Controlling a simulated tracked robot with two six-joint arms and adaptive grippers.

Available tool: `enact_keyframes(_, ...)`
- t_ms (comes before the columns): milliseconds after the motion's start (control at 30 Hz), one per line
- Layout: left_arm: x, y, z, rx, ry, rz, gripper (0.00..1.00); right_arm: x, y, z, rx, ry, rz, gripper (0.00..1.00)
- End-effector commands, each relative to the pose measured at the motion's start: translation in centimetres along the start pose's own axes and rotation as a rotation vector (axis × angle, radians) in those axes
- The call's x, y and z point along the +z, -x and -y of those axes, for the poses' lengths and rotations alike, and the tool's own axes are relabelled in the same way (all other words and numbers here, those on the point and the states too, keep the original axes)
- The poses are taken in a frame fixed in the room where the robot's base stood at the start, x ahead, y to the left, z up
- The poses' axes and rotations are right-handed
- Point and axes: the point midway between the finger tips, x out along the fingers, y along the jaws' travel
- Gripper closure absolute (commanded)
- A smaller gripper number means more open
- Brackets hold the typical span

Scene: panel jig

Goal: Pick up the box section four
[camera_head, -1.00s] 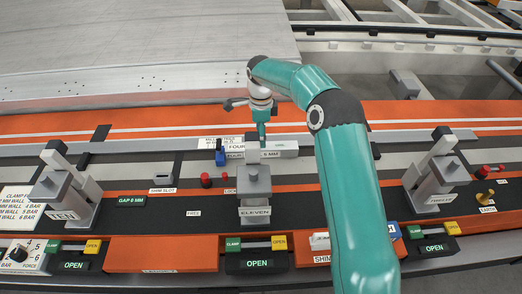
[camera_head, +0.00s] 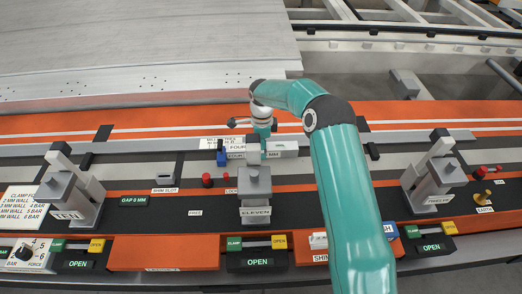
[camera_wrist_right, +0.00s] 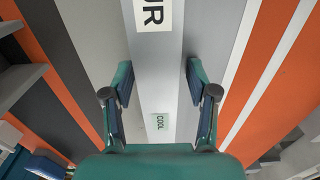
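Box section four (camera_head: 285,147) is a pale grey metal bar lying across the jig behind clamp eleven (camera_head: 255,186). In the right wrist view the bar (camera_wrist_right: 160,75) runs lengthwise between my fingers, with a label ending in "UR" and a "COOL" label. My right gripper (camera_head: 262,131) is low at the bar in the head view. In the wrist view the right gripper (camera_wrist_right: 158,84) is open, one finger on each side of the bar, with gaps to it. The fingers partly hide behind the bar in the head view. My left gripper is not in view.
A blue block (camera_head: 222,157) stands by the bar's left end. Clamp ten (camera_head: 75,190) is at the left and another clamp (camera_head: 434,178) at the right. Red knobs (camera_head: 207,180) stand on the dark strip. A large metal panel (camera_head: 130,45) lies behind.

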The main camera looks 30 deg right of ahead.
Motion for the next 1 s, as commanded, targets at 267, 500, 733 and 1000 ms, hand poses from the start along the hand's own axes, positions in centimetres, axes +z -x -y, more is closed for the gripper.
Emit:
enact_keyframes(267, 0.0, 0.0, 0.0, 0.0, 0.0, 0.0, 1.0, -0.1, 0.0, 0.0, -0.001, -0.001, 0.0, 0.94)
enact_keyframes(500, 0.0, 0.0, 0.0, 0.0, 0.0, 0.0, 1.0, -0.1, 0.1, 0.1, -0.005, -0.002, 0.001, 1.0)
enact_keyframes(733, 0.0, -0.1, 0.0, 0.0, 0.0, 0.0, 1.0, -0.1, 0.7, 0.3, -0.009, -0.003, 0.002, 1.0)
enact_keyframes(1000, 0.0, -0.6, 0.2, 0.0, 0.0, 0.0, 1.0, -0.2, 3.6, 0.3, -0.012, -0.004, 0.002, 1.0)
